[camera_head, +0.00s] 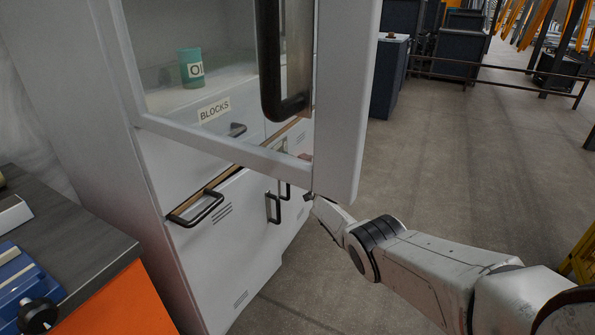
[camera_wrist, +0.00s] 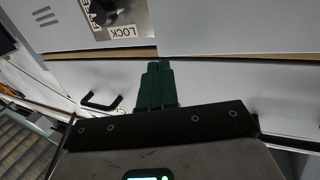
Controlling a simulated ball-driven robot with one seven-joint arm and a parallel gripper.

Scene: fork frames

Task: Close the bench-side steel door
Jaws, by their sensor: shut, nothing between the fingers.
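A white cabinet (camera_head: 110,110) stands left of centre. Its lower front has a steel panel (camera_head: 235,245) with vent slots on the bench side and dark upright handles (camera_head: 273,208) near its right edge. Whether that steel door is fully shut or ajar is unclear. My gripper (camera_head: 308,197) is low at the cabinet's right, just below the corner of the swung-out glass door. In the wrist view my gripper's dark green fingers (camera_wrist: 156,85) are together and empty, before a pale panel (camera_wrist: 215,85) with a black handle (camera_wrist: 100,102). Contact cannot be told.
The framed glass door (camera_head: 345,100) stands out above my gripper. A handle (camera_head: 197,208) sits below a brown edge. A bench (camera_head: 80,245) with an orange side is at left. A LOCK plate (camera_wrist: 122,32) shows in the wrist view. Open floor (camera_head: 450,150) lies right.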

